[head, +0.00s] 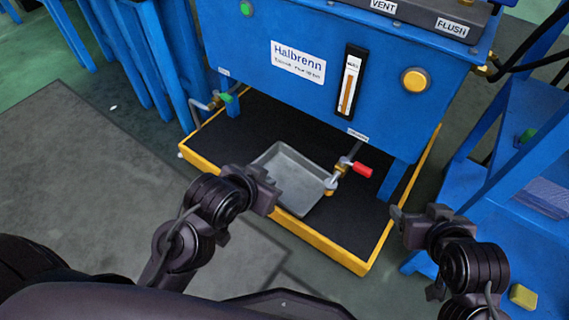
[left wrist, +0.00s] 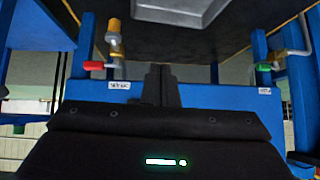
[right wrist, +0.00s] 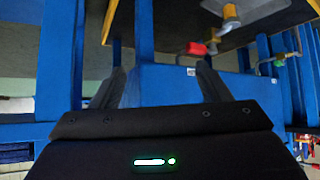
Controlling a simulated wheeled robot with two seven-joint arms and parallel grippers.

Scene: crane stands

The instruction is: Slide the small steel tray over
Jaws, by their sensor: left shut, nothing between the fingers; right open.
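The small steel tray (head: 296,182) lies on the black floor of a yellow-edged drip pan, under the blue tank. It also shows at the top of the left wrist view (left wrist: 180,10), and part of it shows in the right wrist view (right wrist: 262,8). My left gripper (head: 270,192) is shut and empty at the tray's near left side in the head view; I cannot tell whether it touches the tray. My right gripper (head: 398,214) is open and empty, to the right of the tray, near the pan's right edge. Its two fingers stand apart in the right wrist view (right wrist: 162,88).
A brass valve with a red handle (head: 362,169) hangs at the tray's right corner. A green-handled valve (head: 226,97) is at the left. The yellow pan rim (head: 340,256) runs along the front. Blue legs and a blue stand (head: 500,190) flank it. A yellow block (head: 523,296) lies lower right.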

